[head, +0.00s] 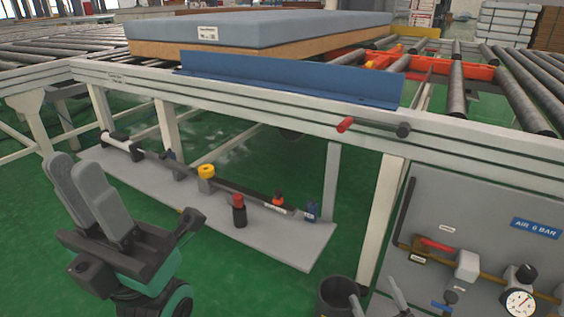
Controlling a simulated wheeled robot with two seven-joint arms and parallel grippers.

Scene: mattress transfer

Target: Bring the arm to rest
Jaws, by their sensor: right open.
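My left gripper (76,160) is at the lower left, above the green floor and in front of the grey shelf. Its two grey fingers point up and to the left, side by side. No object shows between them, but the angle hides how far apart they are. My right gripper (372,290) shows only at the bottom edge, in front of the frame's leg and left of the gauge panel. Its two fingertips are apart and nothing shows between them. Most of my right arm is out of view.
A blue-topped mattress (280,28) lies on the roller conveyor behind a blue guard plate (290,80). A red-handled lever (372,127) sticks out from the frame. The low shelf (305,250) bears several small parts. A dark bin (337,297) and air panel (480,225) are near my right gripper.

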